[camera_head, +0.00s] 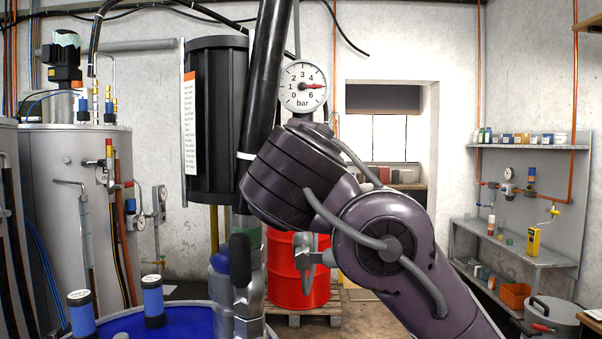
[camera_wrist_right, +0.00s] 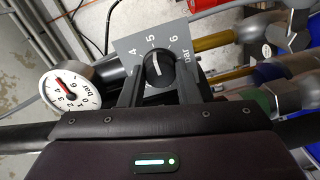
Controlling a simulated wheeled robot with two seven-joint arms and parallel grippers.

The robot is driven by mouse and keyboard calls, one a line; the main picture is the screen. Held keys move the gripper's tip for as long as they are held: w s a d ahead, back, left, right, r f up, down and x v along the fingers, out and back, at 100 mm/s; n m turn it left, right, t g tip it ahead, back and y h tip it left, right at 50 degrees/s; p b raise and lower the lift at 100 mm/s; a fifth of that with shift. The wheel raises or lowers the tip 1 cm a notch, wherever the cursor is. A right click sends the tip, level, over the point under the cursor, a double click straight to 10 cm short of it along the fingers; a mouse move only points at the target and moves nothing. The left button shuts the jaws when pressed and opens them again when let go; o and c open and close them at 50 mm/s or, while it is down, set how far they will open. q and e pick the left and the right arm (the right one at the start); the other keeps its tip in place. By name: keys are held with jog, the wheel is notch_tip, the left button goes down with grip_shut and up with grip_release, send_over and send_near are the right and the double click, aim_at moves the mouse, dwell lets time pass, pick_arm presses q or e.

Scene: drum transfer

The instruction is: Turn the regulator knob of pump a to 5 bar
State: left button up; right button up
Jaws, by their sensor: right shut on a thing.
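In the right wrist view the black regulator knob (camera_wrist_right: 152,58) sits on a grey scale plate (camera_wrist_right: 126,47) marked 4, 5, 6 and bar. My right gripper (camera_wrist_right: 159,78) is shut on the knob, one finger on each side. The knob has a short white mark; its exact setting is hard to read. The round white pressure gauge (camera_head: 303,87) shows in the head view, its red needle pointing right, just past 4 and above 6, at about 5 bar. In the head view my right arm hides the knob and gripper. My left gripper is not in view.
A black pump motor (camera_head: 217,120) and a thick black hose (camera_head: 262,100) stand beside my right arm. A red drum (camera_head: 290,275) on a pallet is behind it. Shelves (camera_head: 530,146) are at right.

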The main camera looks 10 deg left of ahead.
jog(key=shift+f, duration=0.1)
dwell(0.3)
jog(key=o, duration=1)
jog(key=shift+c, duration=0.2)
jog(key=s+d+b, duration=0.1)
jog(key=s+b, duration=0.1)
jog(key=s, duration=0.5)
jog(key=shift+s+d+r, duration=0.2)
jog(key=shift+s+d, duration=0.1)
